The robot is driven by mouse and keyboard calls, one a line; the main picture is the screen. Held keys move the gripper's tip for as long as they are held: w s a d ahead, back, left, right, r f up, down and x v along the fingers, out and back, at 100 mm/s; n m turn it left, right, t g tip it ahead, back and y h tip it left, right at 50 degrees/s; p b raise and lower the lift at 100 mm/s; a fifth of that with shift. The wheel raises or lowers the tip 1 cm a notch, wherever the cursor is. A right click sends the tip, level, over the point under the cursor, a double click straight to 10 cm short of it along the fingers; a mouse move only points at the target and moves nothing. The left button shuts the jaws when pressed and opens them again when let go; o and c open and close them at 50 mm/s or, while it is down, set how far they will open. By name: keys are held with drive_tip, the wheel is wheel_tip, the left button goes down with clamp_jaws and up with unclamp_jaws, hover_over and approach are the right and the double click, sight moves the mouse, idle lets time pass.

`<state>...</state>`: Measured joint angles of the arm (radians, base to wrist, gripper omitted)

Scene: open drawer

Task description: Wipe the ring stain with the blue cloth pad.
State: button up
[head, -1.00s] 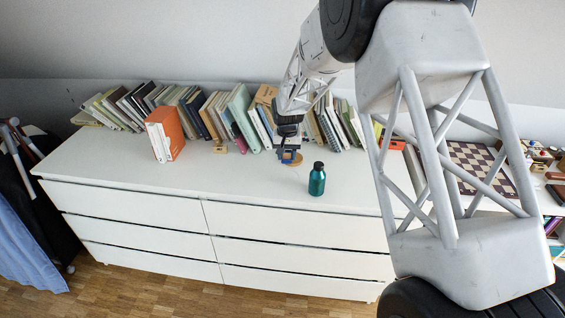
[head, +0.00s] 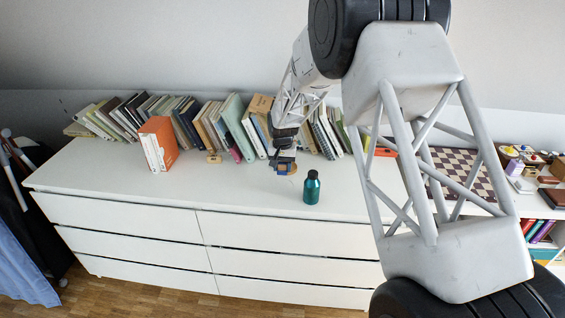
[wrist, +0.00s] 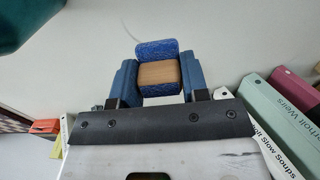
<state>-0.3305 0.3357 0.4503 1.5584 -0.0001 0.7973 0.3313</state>
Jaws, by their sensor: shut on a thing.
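The blue cloth pad (wrist: 157,49) has a wooden block (wrist: 159,73) as its grip. My gripper (wrist: 158,84) is shut on this block, with one blue finger on each side. In the head view my gripper (head: 284,160) is low over the white dresser top, and the pad (head: 282,168) shows small beneath it. I cannot tell whether the pad touches the surface. A faint grey curved mark (wrist: 129,32) lies just beyond the pad in the wrist view, perhaps part of the ring stain. No full ring is clear in either view.
A teal bottle (head: 312,188) stands right and in front of my gripper; it also shows in the wrist view (wrist: 22,20). A row of leaning books (head: 235,125) lines the back. An orange book (head: 158,143) stands left. The dresser top (head: 110,170) is clear at front left.

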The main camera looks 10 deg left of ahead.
sight(283, 183)
wheel_tip(283, 183, down, 5)
drive_tip(key=shift+d+f, duration=0.15)
drive_tip(key=shift+f, duration=0.1)
drive_tip(key=shift+d+f, duration=0.15)
drive_tip(key=shift+d, duration=0.3)
drive_tip(key=shift+c, duration=0.4)
drive_tip(key=shift+d, duration=0.35)
drive_tip(key=shift+d+f, duration=0.15)
drive_tip(key=shift+d, duration=0.1)
drive_tip(key=shift+d+r, duration=0.2)
drive_tip(key=shift+d, duration=0.3)
drive_tip(key=shift+d+f, duration=0.2)
drive_tip(key=shift+d, duration=0.05)
drive_tip(key=shift+r, duration=0.15)
drive_tip(key=shift+a, duration=1.85)
drive_tip(key=shift+a+r, duration=0.1)
drive_tip(key=shift+r, duration=3.95)
